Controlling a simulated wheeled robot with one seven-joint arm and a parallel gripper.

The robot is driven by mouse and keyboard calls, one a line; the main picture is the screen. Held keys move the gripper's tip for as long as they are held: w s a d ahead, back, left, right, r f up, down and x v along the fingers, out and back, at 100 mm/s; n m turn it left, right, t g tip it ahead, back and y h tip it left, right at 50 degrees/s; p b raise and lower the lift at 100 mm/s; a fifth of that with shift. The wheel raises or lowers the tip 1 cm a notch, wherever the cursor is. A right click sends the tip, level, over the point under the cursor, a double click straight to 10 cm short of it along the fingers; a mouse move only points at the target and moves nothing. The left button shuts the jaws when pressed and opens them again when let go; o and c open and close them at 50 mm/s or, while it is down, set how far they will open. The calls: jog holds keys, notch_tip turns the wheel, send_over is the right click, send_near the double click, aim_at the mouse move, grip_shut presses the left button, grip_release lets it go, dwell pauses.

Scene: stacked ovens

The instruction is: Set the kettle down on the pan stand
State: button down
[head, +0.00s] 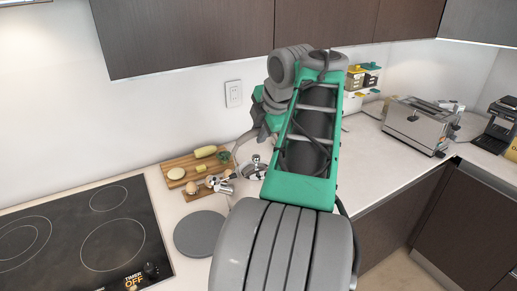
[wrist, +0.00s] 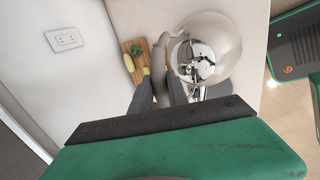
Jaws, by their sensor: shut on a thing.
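The kettle (wrist: 222,42) is a shiny, rounded chrome body in the wrist view, with a pale curved handle at its left side. My gripper (wrist: 164,84) is shut on the kettle, its dark fingers at the handle side; the exact contact is hard to see. In the head view my arm hides most of the kettle, and only shiny parts show beside it. The pan stand (head: 200,234) is a flat grey disc on the counter, right of the hob. Its visible top is bare, and the kettle appears behind and to the right of it.
A black hob (head: 82,240) lies at left. Behind the pan stand are a wooden board (head: 178,183) with vegetables and small shiny items (head: 219,185). A toaster (head: 421,123) stands at right. Upper cupboards (head: 190,35) hang above. A wall socket (wrist: 66,39) shows in the wrist view.

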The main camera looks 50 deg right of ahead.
jog(key=w+d+f, duration=0.1)
jog(key=w+f, duration=0.1)
jog(key=f, duration=0.1)
jog(key=shift+w+d, duration=0.1)
jog(key=shift+d, duration=0.3)
jog(key=shift+w+d+f+p, duration=0.15)
jog(key=shift+f+p, duration=0.3)
jog(key=shift+f, duration=1.25)
jog(key=c, duration=1.3)
grip_release()
jog(key=shift+f, duration=0.25)
jog(key=v, duration=1.2)
jog(key=w+a+f+m+y, duration=0.1)
jog(key=w+a+f+m, duration=0.25)
jog(key=a, duration=0.55)
jog(key=w+a+f+m+y, duration=0.1)
jog(key=w+a+f+m, duration=0.25)
jog(key=a, duration=0.65)
jog(key=s+a+f+m, duration=0.2)
jog(key=a+f, duration=0.2)
jog(key=a, duration=0.1)
jog(key=s+a+f+m+g, duration=0.1)
jog(key=s+a+f+m, duration=0.1)
jog(key=a+f, duration=0.3)
jog(key=s+a+f+m+g, duration=0.1)
jog(key=s+a+f+m, duration=0.1)
jog(key=a+f, duration=0.3)
jog(key=shift+s+m, duration=0.4)
jog(key=shift+s, duration=0.4)
